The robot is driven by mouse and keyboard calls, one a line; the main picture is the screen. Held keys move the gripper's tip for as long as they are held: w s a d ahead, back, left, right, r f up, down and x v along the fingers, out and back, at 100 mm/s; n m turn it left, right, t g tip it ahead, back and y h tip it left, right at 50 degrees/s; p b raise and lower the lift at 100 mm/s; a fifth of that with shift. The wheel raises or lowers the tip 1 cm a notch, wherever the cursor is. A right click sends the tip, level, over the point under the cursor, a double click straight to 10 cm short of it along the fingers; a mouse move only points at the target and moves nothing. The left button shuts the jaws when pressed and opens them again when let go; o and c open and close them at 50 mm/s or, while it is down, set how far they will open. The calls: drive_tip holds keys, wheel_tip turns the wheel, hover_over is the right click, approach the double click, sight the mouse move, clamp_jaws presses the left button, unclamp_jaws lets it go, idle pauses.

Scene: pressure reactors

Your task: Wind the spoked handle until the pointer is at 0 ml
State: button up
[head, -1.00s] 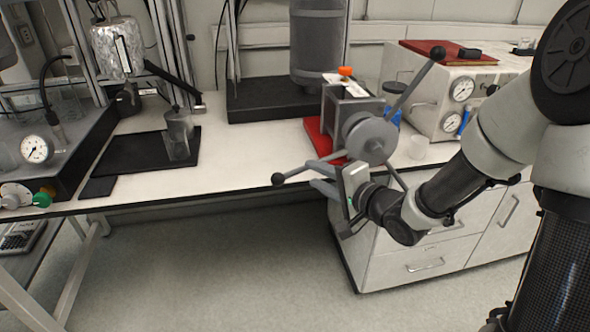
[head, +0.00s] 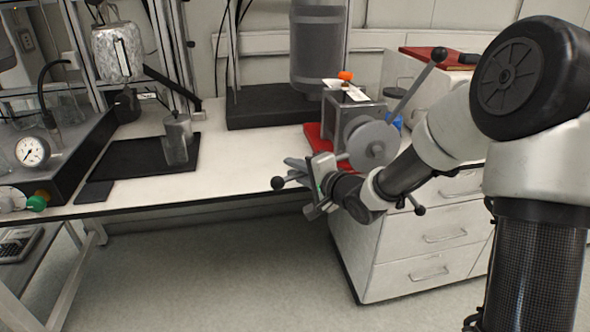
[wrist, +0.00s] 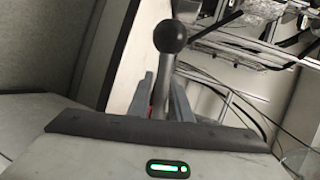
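The spoked handle has a round grey hub (head: 373,145) on a grey block-shaped device (head: 352,107). One spoke's black ball (head: 439,54) points up right, another's ball (head: 277,183) points left, and a third's ball (head: 420,210) points down right. My gripper (head: 302,172) is at the left-pointing spoke, between its ball and the hub. In the wrist view the spoke with its black ball (wrist: 170,36) rises between the fingers of my gripper (wrist: 164,98). The fingers stand apart with a gap beside the spoke. The pointer and scale cannot be made out.
The device stands on a red base (head: 318,134) on the white bench (head: 240,170). Drawers (head: 420,245) are below it. A dark tray (head: 150,157) with a metal vessel (head: 180,138) lies to the left, a grey cylinder (head: 318,45) behind. Floor in front is clear.

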clamp_jaws()
drive_tip(key=shift+r, duration=0.1)
